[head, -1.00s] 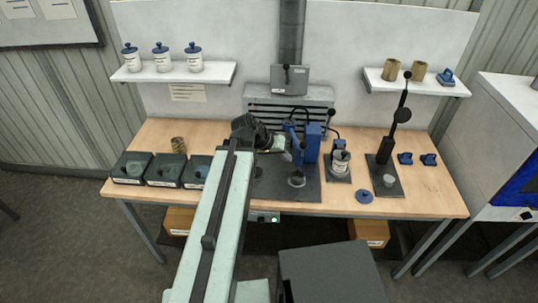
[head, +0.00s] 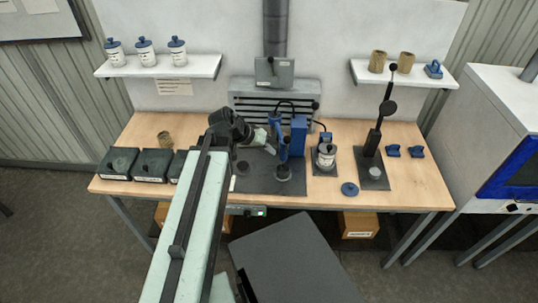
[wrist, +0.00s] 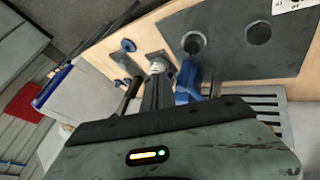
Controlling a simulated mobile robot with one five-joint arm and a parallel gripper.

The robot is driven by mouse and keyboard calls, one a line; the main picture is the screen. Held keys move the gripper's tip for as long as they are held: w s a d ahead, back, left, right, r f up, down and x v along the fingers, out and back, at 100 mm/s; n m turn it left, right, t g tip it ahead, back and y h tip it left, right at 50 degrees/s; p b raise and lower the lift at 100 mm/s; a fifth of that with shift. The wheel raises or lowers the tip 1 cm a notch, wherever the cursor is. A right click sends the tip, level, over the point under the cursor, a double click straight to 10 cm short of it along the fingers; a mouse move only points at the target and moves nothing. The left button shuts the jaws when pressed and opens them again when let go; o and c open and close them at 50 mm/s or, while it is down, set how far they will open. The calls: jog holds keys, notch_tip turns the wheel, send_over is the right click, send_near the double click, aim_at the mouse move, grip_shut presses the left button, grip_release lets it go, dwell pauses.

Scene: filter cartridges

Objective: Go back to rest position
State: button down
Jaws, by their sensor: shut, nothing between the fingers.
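My gripper (head: 270,146) is shut and empty. It is above the dark plate (head: 265,186) on the workbench, left of the blue upright device (head: 298,135). In the wrist view my gripper's body fills the bottom, and the blue device (wrist: 187,82) and the plate's two round spots show beyond it. My pale green arm reaches up from the bottom of the head view and hides part of the third dark box.
A white canister (head: 326,155) stands right of the device, near a lever press (head: 374,160), a blue disc (head: 349,189) and blue clips (head: 393,151). Dark boxes (head: 118,163) line the left. Shelves hold jars (head: 146,51) and tan cylinders (head: 378,61). A white cabinet (head: 500,120) stands right.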

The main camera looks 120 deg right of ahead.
jog(key=w+d+f+n+h+b, duration=0.15)
jog(key=w+d, duration=0.35)
jog(key=w, duration=0.6)
jog(key=w+d+f+n+t+h+b, duration=0.1)
jog(key=w+d+n, duration=0.3)
jog(key=w, duration=0.7)
jog(key=w+d+f+n+h+b, duration=0.15)
jog(key=w+d, duration=0.35)
jog(key=w, duration=0.6)
jog(key=w+a+f+n+t+h+b, duration=0.1)
jog(key=w+a+f+n, duration=0.15)
jog(key=w, duration=0.95)
jog(key=w+a+f+n+t+b, duration=0.1)
jog(key=w+a+n+t, duration=0.15)
jog(key=w, duration=0.95)
jog(key=w+a+f+n+t+h+b, duration=0.1)
jog(key=w+a, duration=0.2)
jog(key=w, duration=0.8)
jog(key=w+a+f+n+t+y+b, duration=0.1)
jog(key=w+a+f+n+b, duration=0.15)
jog(key=w+a, duration=1)
jog(key=w+a+f+n+t+y+b, duration=0.1)
jog(key=w+a+f+n+t, duration=0.2)
jog(key=w+a, duration=0.95)
jog(key=a+f+n+g+y+b, duration=0.2)
jog(key=a+n, duration=0.6)
jog(key=a, duration=2.1)
jog(key=shift+s+a+f+y, duration=0.25)
jog(key=shift+f+y, duration=0.45)
jog(key=shift+y, duration=0.4)
